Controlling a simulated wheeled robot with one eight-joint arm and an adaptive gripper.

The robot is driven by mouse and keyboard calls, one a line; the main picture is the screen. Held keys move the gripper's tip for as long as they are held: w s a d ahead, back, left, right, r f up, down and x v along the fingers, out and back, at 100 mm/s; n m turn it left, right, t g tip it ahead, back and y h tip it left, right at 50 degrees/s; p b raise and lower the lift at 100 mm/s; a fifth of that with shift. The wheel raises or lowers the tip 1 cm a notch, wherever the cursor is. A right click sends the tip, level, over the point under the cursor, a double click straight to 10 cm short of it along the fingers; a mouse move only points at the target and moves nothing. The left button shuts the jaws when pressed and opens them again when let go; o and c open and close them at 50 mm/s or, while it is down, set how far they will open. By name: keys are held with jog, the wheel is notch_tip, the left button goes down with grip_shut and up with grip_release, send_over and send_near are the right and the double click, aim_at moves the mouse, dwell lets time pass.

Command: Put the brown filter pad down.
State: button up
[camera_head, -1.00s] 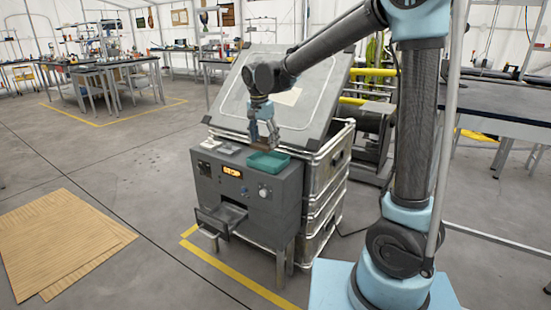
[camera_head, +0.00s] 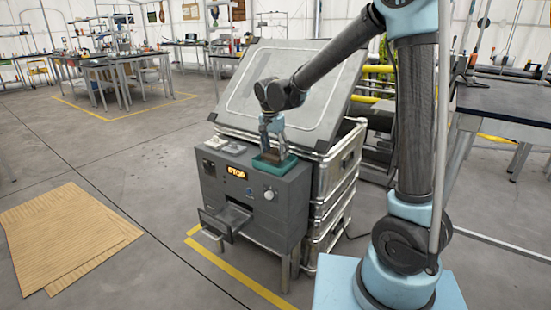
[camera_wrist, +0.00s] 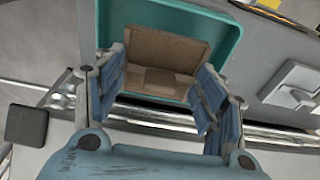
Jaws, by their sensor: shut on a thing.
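The brown filter pad (camera_head: 271,157) is between the fingers of my gripper (camera_head: 272,148), at the teal tray on top of the grey machine (camera_head: 240,190). In the wrist view the brown pad (camera_wrist: 165,48) sits between the two blue fingers (camera_wrist: 160,90), which are shut on it from both sides. The teal tray (camera_head: 286,165) is directly around and beneath the pad; its rim also shows in the wrist view (camera_wrist: 190,12). I cannot tell whether the pad touches the tray floor.
The machine has a lit display (camera_head: 236,173) reading STOP, a white knob (camera_head: 270,195) and an open drawer (camera_head: 222,222). A large tilted panel (camera_head: 290,85) and stacked metal cases (camera_head: 335,190) stand close behind. Brown sheets (camera_head: 65,235) lie on the floor at left.

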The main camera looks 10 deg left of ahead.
aim_at(274, 153)
jog(key=shift+f, duration=1.5)
jog(key=o, duration=1)
jog(key=shift+f, duration=0.1)
jog(key=shift+o, duration=0.2)
jog(key=shift+s, duration=0.1)
